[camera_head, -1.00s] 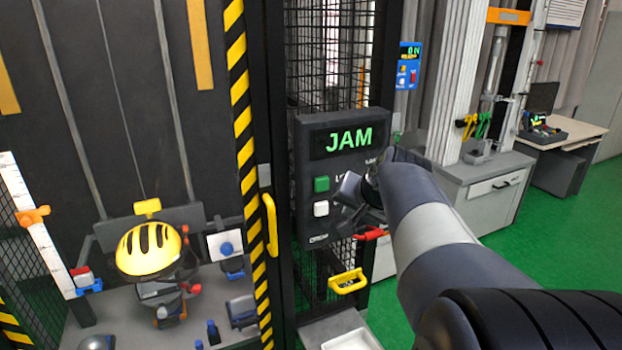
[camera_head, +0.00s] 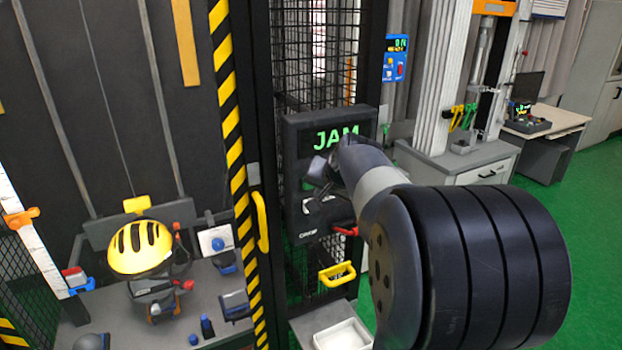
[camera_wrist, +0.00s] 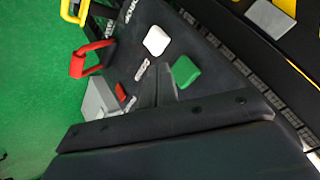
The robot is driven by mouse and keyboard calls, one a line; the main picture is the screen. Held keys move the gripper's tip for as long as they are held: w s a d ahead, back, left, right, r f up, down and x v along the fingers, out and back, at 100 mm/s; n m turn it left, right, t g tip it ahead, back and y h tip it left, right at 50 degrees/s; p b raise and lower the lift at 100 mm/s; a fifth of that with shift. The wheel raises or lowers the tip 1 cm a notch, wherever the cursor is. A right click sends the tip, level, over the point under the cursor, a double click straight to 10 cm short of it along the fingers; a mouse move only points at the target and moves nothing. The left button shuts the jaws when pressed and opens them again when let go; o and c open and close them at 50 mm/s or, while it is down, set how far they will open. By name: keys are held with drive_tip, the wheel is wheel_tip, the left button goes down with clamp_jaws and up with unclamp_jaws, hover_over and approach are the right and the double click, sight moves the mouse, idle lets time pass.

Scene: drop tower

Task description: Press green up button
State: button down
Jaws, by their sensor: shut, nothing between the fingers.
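The dark control panel (camera_head: 293,150) has a lit green "JAM" display (camera_head: 337,138), partly covered by my arm. In the wrist view the green button (camera_wrist: 185,72) sits beside a white button (camera_wrist: 156,40) on the panel. I cannot tell whether the tip touches the panel.
A yellow door handle (camera_head: 261,222) is left of the panel. A yellow helmet (camera_head: 141,247) stands inside the tower. Green floor is open at right.

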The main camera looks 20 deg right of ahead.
drive_tip(key=shift+w, duration=0.7)
drive_tip(key=shift+w, duration=0.15)
idle(1.5)
drive_tip(key=shift+w, duration=0.25)
